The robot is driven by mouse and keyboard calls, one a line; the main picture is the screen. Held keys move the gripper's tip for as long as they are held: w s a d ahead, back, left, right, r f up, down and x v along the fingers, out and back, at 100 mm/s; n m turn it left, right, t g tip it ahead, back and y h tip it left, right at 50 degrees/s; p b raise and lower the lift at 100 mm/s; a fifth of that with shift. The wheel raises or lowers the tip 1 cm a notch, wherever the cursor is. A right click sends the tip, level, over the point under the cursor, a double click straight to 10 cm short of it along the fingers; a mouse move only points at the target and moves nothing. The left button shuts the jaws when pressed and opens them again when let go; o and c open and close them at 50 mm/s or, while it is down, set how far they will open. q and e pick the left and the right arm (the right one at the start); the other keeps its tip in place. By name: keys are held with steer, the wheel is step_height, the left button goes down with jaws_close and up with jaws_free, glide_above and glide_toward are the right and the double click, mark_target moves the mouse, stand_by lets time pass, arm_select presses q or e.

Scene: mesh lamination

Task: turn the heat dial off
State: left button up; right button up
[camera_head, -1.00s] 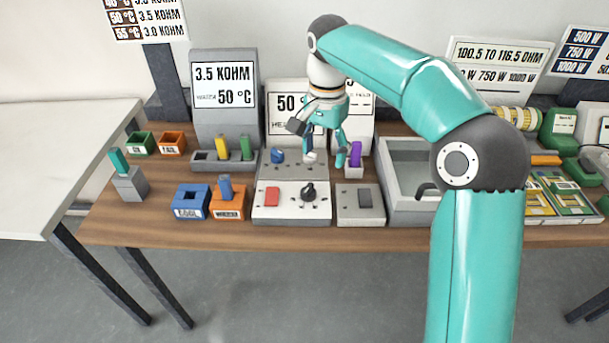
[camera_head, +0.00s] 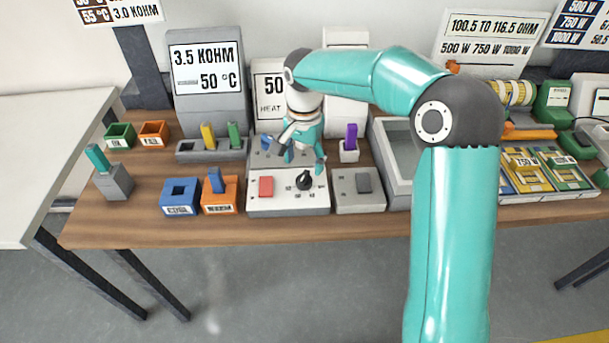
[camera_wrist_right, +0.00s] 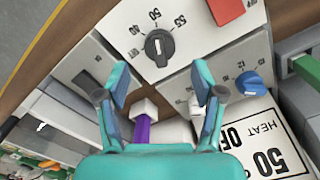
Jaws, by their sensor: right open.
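The black dial (camera_head: 304,181) sits on the front white panel (camera_head: 287,204), right of a red button (camera_head: 265,186). In the right wrist view the black dial (camera_wrist_right: 159,47) has marks 40, 50 and 55 around it, and its pale line points roughly toward the 50. My right gripper (camera_head: 304,162) is open and empty, pointing down just behind and above the dial. In the wrist view the dial lies beyond the gap between its fingertips (camera_wrist_right: 162,82), apart from both. A heat sign (camera_wrist_right: 268,145) reads "HEAT OFF" and 50. My left gripper is out of view.
A blue knob (camera_wrist_right: 252,84) sits on the panel behind, close to my right finger. A purple piece (camera_head: 351,136) stands in a small holder at the right. A grey switch box (camera_head: 360,204) is beside the panel. Orange (camera_head: 221,209) and blue (camera_head: 180,210) boxes are at the left.

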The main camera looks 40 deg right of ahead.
mark_target(304, 175)
step_height(304, 175, down, 6)
steer(key=shift+r, duration=0.1)
steer(key=shift+c, duration=0.4)
steer(key=c, duration=1.1)
